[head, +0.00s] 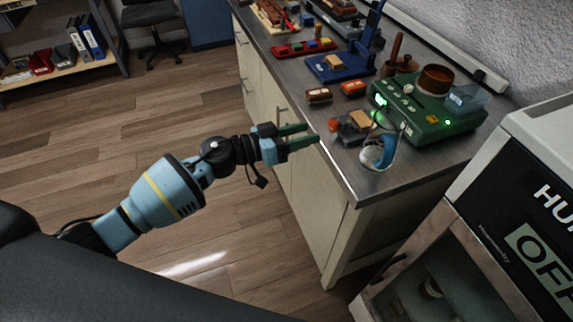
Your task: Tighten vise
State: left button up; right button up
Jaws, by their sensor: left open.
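A small dark grey vise (350,132) stands near the front edge of the workbench, with a tan wooden block (361,119) at its top and a red-orange knob (334,125) on its left side. How tightly the block sits in the jaws is too small to tell. My left gripper (312,134) has two green fingers, spread apart with nothing between them. It is at the bench's front edge, just left of the knob and pointing toward it, with a small gap in the picture. My right gripper is not in view.
A blue-and-white round object (378,152) stands right of the vise, by the bench corner. A green device (428,112) is behind it. Brown-orange blocks (319,96), a blue stand (340,68) and a red tray (303,48) lie farther back. A glass-fronted machine (465,245) is at right.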

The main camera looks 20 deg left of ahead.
pick_arm(q)
jog(key=s+a+f+n+t+y+p, duration=0.1)
jog(key=s+f+n+t+y, duration=0.1)
jog(key=s, duration=0.4)
jog(key=shift+s+a+f+t, duration=0.3)
jog(key=shift+f+t, duration=0.2)
jog(key=shift+f, duration=0.6)
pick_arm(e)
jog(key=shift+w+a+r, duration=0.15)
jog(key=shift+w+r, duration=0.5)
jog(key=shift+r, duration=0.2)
pick_arm(q)
jog(key=m+g+h+b, duration=0.2)
jog(key=g, duration=0.1)
send_near(330, 125)
jog(key=shift+x, duration=4.25)
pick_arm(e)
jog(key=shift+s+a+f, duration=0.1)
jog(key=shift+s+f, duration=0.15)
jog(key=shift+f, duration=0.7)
